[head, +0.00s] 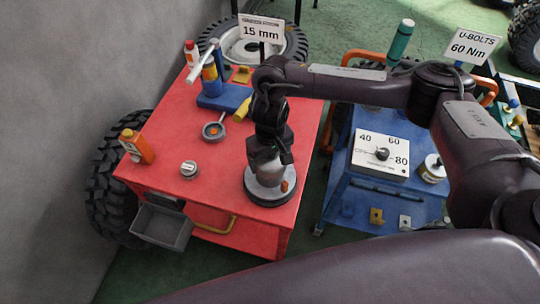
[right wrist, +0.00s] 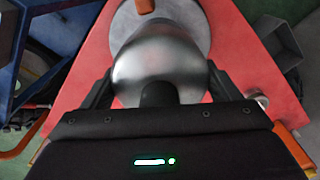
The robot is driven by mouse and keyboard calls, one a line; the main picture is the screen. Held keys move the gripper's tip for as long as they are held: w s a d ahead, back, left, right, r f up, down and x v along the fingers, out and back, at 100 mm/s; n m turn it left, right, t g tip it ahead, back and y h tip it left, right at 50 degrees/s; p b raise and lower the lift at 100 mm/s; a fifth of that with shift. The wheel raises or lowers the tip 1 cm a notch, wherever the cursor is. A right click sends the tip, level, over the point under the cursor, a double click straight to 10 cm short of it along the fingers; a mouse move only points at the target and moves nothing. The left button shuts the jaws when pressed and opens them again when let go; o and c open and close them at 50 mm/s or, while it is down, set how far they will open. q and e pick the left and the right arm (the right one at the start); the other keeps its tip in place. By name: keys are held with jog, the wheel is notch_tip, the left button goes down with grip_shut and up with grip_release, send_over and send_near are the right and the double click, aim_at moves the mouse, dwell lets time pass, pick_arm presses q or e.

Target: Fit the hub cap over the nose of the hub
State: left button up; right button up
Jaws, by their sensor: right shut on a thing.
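The hub cap (head: 265,174) is a smooth silver dome. My right gripper (head: 267,157) points down over the red cart and is shut on it. In the right wrist view the cap (right wrist: 160,62) sits between the two fingers of the gripper (right wrist: 158,85). The hub (head: 257,195) is a round grey disc with a dark rim on the cart's near right corner, with an orange piece on it. Its grey face (right wrist: 190,22) shows behind the cap in the right wrist view. The cap hides the nose, and I cannot tell whether they touch. My left gripper is not in view.
The red cart top (head: 160,155) also holds an orange bottle (head: 138,146), a small silver round part (head: 189,168), a grey ring tool (head: 213,131) and a blue block (head: 222,98). A blue cart (head: 345,205) stands to the right.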

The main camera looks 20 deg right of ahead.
aim_at(270, 164)
jog(key=shift+f+b, duration=0.65)
jog(key=shift+f, duration=1.1)
jog(key=o, duration=1)
jog(key=shift+c, duration=0.2)
jog(key=shift+r, duration=0.3)
notch_tip(270, 164, up, 7)
jog(key=shift+r+p, duration=0.1)
jog(key=shift+p, duration=0.3)
